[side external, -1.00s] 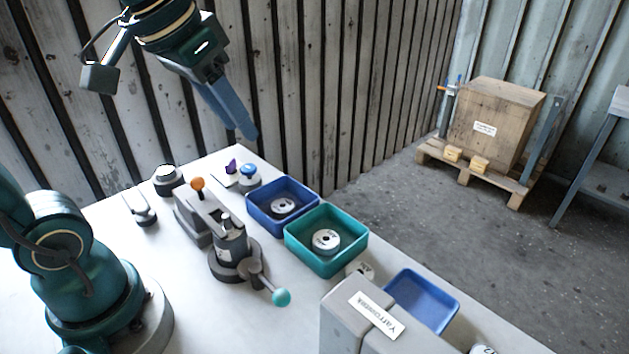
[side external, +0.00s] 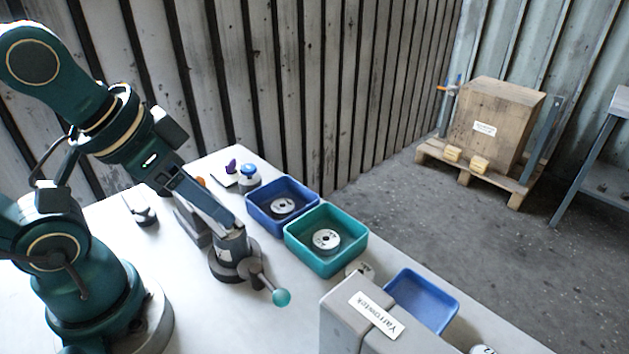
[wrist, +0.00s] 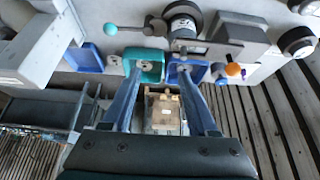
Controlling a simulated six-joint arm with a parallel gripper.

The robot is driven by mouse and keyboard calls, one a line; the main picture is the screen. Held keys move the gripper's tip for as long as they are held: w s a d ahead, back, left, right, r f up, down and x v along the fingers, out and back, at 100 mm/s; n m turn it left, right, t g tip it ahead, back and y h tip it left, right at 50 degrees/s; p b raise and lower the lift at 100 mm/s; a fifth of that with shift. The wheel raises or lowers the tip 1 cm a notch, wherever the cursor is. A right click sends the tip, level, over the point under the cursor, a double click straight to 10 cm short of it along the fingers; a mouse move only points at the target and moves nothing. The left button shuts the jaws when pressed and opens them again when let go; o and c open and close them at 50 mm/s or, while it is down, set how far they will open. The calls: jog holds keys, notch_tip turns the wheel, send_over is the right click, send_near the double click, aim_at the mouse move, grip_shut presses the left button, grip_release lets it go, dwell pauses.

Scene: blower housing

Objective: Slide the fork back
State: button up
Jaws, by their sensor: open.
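The fork (wrist: 205,48) appears to be the flat grey bar with an orange knob (wrist: 233,70), lying between a grey block (wrist: 240,30) and a round dark post (wrist: 183,22). In the side view the grey block (side external: 192,224) shows partly, and only a sliver of the orange knob (side external: 201,181) shows behind my arm. My gripper (side external: 236,224) hangs over the fixture, its fingers covering most of the fork there. In the wrist view my gripper (wrist: 160,72) has its blue fingers apart with nothing between them. I cannot tell whether they touch the fixture.
A lever with a teal ball (side external: 281,297) sticks out from the post. A blue tray (side external: 283,217) and a teal tray (side external: 326,264), each with a round part, stand close behind. A grey labelled box (side external: 372,318) and another blue tray (side external: 421,297) are at front right.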

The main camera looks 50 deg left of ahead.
aim_at(202, 182)
jog(key=a+m+g+y, duration=0.3)
jog(key=m, duration=0.1)
jog(key=w+a+f+m+g+y, duration=0.1)
jog(key=a+m+g+y, duration=0.2)
jog(key=a+m, duration=0.1)
jog(key=w+a+m+g+y, duration=0.1)
jog(key=a+m+g+y, duration=0.2)
jog(key=m, duration=0.3)
jog(key=shift+w+a+f+y, duration=0.15)
jog(key=shift+a+f+y, duration=0.25)
jog(key=shift+a+y, duration=0.25)
jog(key=w+f+m+y, duration=0.2)
jog(key=f, duration=0.1)
jog(key=shift+d+m+y, duration=0.1)
jog(key=shift+m+y, duration=0.15)
jog(key=shift+m, duration=0.15)
jog(key=shift+d+f, duration=0.1)
jog(key=shift+f, duration=0.4)
jog(key=shift+x, duration=2.5)
jog(key=shift+s, duration=0.1)
jog(key=shift+r, duration=0.1)
grip_shut()
